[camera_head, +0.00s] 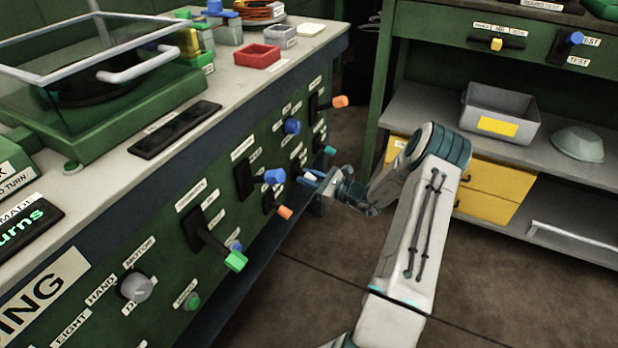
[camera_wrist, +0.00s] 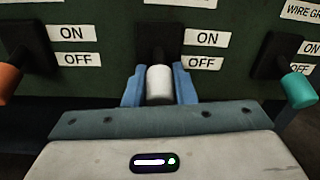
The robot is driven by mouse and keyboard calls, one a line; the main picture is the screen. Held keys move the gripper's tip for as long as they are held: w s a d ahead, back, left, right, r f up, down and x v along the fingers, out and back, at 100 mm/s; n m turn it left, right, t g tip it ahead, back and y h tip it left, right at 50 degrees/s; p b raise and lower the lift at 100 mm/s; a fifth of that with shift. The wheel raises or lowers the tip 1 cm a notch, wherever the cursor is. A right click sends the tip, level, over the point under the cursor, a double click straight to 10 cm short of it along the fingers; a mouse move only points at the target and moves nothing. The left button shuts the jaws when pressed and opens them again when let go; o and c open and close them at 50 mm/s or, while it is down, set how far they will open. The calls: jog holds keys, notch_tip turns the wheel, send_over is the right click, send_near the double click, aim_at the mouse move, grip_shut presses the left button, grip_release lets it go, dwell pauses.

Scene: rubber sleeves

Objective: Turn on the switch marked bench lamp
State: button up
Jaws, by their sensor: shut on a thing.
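In the wrist view, a white-capped switch lever (camera_wrist: 159,86) sits between the two blue fingers of my gripper (camera_wrist: 159,92). The gripper is shut on it. ON and OFF labels are beside this switch; the lever tip is below the OFF label. In the head view, my gripper (camera_head: 312,180) is at the lower row of the green panel (camera_head: 240,215), with the white cap (camera_head: 310,177) partly hidden by the fingers. I cannot read the name bench lamp on any switch here; the held switch's name label is only cut off at the top edge.
An orange-tipped lever (camera_wrist: 9,80) is close on the left and a teal-tipped lever (camera_wrist: 297,89) close on the right, both hanging low. Blue levers (camera_head: 275,176) and another orange lever (camera_head: 340,101) stick out above. A shelf with a grey bin (camera_head: 500,108) is on the right.

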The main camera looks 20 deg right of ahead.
aim_at(309, 174)
jog(key=shift+s+d+r+g+h+p, duration=0.1)
jog(key=shift+r+g+h+p, duration=0.9)
jog(key=shift+p, duration=1.4)
jog(key=g+h+p, duration=0.1)
jog(key=p, duration=0.1)
jog(key=g+p, duration=0.2)
jog(key=shift+r+h+p, duration=0.35)
jog(key=shift+r+h, duration=0.05)
jog(key=shift+r+g+h+p, duration=0.1)
jog(key=shift+g+h+p, duration=0.3)
jog(key=shift+g+p, duration=0.4)
jog(key=o, duration=1)
jog(key=p+v, duration=0.3)
jog(key=v, duration=1)
jog(key=shift+s+r, duration=0.15)
jog(key=shift+r, duration=0.2)
